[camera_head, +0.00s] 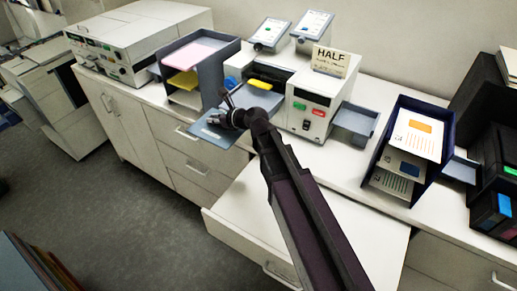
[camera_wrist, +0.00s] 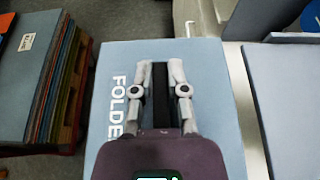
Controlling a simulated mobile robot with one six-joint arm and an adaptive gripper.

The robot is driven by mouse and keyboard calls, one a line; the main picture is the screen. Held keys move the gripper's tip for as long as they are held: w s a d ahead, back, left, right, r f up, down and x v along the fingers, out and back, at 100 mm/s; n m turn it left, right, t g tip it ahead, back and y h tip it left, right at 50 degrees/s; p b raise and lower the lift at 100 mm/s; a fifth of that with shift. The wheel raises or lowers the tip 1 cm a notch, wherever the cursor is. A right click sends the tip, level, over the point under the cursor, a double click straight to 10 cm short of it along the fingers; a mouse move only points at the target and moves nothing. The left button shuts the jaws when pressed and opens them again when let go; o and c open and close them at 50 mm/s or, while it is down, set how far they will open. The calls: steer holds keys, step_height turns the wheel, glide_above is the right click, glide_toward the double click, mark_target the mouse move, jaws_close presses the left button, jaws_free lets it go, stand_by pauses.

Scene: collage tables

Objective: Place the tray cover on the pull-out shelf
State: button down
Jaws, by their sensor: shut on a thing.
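The tray cover (camera_head: 213,135) is a flat blue-grey panel. In the wrist view the panel (camera_wrist: 215,120) carries white lettering starting "FOLDE", with the rest hidden by my gripper. My gripper (camera_head: 232,108) is shut on the cover's dark upright handle, which shows between the fingers (camera_wrist: 160,80) in the wrist view. The cover is held in front of the counter, left of the pull-out shelf. The pull-out shelf (camera_head: 245,208) is a white surface extending from under the counter. Its visible top is bare, and my arm crosses over it.
A white folding machine (camera_head: 310,122) labelled "HALF" stands on the counter. A paper rack (camera_head: 228,50) stands left of it, a dark blue rack (camera_head: 398,108) right. Coloured boards (camera_wrist: 35,75) on a pallet stand at left in the wrist view. Grey floor (camera_head: 120,225) is open at left.

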mark_target(216, 133)
steer(key=shift+f+b, duration=3.5)
steer(key=shift+f, duration=0.15)
steer(key=shift+a, duration=0.15)
